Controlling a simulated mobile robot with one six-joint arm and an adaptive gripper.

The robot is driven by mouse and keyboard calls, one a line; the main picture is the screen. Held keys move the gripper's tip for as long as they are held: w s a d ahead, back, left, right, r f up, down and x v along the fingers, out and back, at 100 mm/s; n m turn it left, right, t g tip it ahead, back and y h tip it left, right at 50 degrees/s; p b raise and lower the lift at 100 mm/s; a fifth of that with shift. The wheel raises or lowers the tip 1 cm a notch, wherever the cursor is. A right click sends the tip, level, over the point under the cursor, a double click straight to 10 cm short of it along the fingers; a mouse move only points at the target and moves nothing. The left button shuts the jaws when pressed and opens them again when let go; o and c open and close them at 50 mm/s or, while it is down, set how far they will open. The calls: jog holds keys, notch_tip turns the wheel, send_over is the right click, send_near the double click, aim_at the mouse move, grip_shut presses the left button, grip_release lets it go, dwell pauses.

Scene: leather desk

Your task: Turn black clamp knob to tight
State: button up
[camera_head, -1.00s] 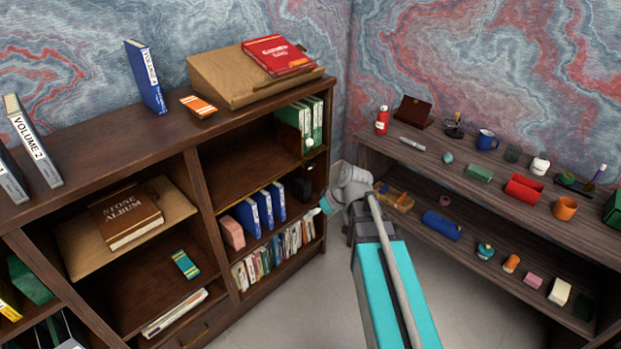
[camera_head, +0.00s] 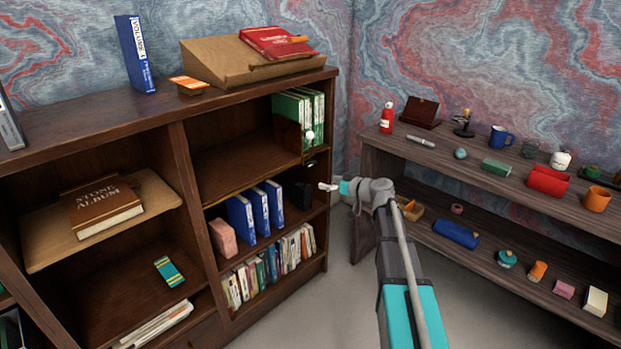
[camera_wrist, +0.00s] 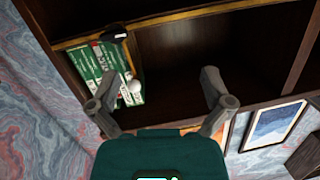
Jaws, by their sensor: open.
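The black clamp knob (camera_wrist: 118,31) shows at the top of the wrist view, on the brass-coloured strip along a shelf edge. In the head view a small dark piece below the shelf edge (camera_head: 311,162) looks like the same knob, but its setting is too small to read. My gripper (camera_wrist: 158,80) is open and empty, its fingers spread in the wrist view, apart from the knob. In the head view my gripper (camera_head: 329,187) is in front of the bookcase's right end, a little below and right of the knob.
A white ball knob (camera_head: 309,136) stands in front of the green binders (camera_head: 291,107), close above the clamp. Blue binders (camera_head: 257,208) and a black object (camera_head: 300,193) are on the shelf below. The low shelf unit (camera_head: 470,180) stands to the right, with floor between.

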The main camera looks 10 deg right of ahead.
aim_at(312, 164)
jog(key=w+d+f+t+b, duration=0.1)
jog(key=w+d+t+b, duration=0.1)
jog(key=w+d+b, duration=0.1)
jog(key=shift+w+d+f+t, duration=0.25)
jog(key=shift+w+d+t, duration=0.25)
jog(key=shift+d, duration=0.4)
jog(key=shift+w, duration=0.1)
jog(key=x, duration=1.3)
jog(key=shift+w+a+f, duration=0.25)
jog(key=shift+w, duration=0.05)
jog(key=c, duration=1.1)
jog(key=shift+a, duration=0.25)
jog(key=shift+c, duration=0.3)
jog(key=shift+d, duration=0.2)
